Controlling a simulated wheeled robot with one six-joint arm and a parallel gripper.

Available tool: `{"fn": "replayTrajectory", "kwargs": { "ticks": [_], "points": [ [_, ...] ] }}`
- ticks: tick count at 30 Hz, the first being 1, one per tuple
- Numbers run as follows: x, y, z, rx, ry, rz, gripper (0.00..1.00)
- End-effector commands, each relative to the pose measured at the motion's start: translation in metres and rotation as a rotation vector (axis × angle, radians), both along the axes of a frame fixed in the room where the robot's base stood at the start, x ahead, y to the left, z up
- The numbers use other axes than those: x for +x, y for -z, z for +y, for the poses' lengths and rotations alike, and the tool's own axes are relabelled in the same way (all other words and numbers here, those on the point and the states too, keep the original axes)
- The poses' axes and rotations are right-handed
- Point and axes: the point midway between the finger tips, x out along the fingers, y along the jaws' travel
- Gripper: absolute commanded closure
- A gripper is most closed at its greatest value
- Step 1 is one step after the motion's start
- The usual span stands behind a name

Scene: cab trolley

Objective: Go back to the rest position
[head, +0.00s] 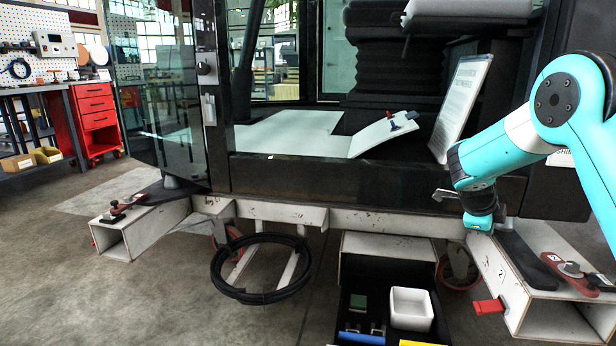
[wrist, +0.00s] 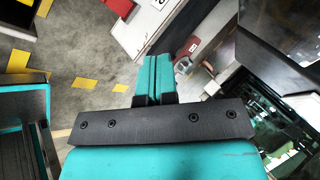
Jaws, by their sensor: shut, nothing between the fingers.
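My gripper (wrist: 154,78) shows in the wrist view as two teal fingers pressed together, shut and empty. In the head view, my teal arm comes in from the right and bends down. My gripper (head: 478,222) hangs at its lower end, its teal tip close to the trolley's white frame (head: 385,222) below the cab sill. I cannot tell whether it touches the frame. No object is held.
The cab (head: 270,180) with its glass door stands on the trolley. A black hose coil (head: 262,297) hangs in front. An open drawer holds a white bin (head: 411,308). A red clamp (head: 489,306) sits at the right beam.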

Motion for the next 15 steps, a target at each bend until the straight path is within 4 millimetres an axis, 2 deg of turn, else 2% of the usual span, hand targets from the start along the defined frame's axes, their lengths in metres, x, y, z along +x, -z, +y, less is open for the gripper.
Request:
{"fn": "replayTrajectory", "kwargs": {
  "ticks": [1, 3, 5, 6, 8, 9, 12, 15],
  "points": [
    [-0.011, -0.022, 0.035, 0.026, -0.194, 0.074, 1.0],
    [-0.033, -0.04, 0.082, 0.052, -0.499, 0.189, 1.0],
    [-0.058, -0.055, 0.122, 0.061, -0.768, 0.272, 1.0],
    [-0.077, -0.064, 0.146, 0.061, -0.948, 0.317, 1.0],
    [-0.109, -0.076, 0.18, 0.052, -1.216, 0.374, 1.0],
    [-0.132, -0.083, 0.201, 0.04, -1.393, 0.404, 1.0],
    [-0.191, -0.097, 0.244, -0.007, -1.807, 0.445, 1.0],
    [-0.246, -0.106, 0.274, -0.069, -2.161, 0.451, 1.0]
  ]
}}
